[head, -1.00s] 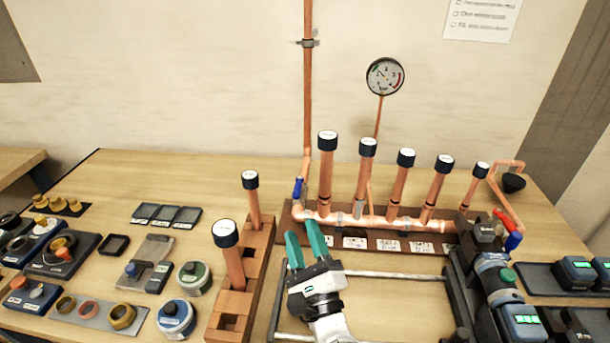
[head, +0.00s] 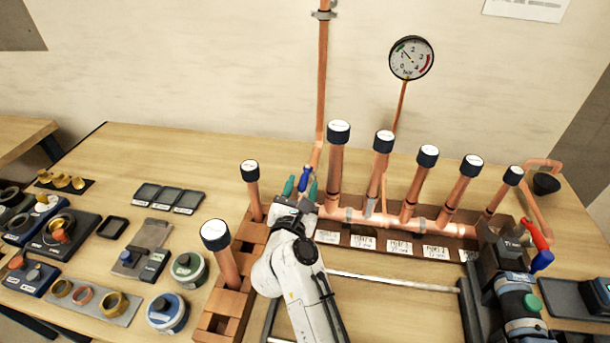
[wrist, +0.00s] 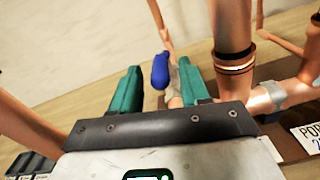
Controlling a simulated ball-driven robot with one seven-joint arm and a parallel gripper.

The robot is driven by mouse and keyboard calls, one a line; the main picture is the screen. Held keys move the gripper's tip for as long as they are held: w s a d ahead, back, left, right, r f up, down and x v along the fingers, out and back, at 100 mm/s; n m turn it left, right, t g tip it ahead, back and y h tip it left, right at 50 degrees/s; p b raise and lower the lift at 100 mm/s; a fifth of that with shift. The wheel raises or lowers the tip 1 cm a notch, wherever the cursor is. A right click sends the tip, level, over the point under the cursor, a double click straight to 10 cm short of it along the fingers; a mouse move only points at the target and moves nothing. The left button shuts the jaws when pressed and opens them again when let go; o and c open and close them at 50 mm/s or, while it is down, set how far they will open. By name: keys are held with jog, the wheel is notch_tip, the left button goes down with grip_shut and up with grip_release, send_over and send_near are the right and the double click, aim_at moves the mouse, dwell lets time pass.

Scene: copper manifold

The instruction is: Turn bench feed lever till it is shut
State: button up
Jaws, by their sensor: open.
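The blue lever (head: 305,177) stands roughly upright at the left end of the copper manifold, by the foot of the tall supply pipe. I take it to be the bench feed lever. My gripper (head: 300,188) is open, with its green fingers on either side of this lever in the head view. In the wrist view the blue lever (wrist: 161,70) shows between the open fingers (wrist: 160,85), near their tips. I cannot tell if a finger touches it. The lever's lower end is partly hidden by my gripper in the head view.
Capped copper pipes (head: 336,165) rise from the manifold just right of my gripper. A wooden block rack (head: 225,305) with capped pipes stands to the left. A red-and-blue lever pair (head: 537,245) is at the far right. The pressure gauge (head: 411,58) hangs above.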

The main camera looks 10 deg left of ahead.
aim_at(306, 172)
jog(key=shift+w, duration=1.95)
grip_shut()
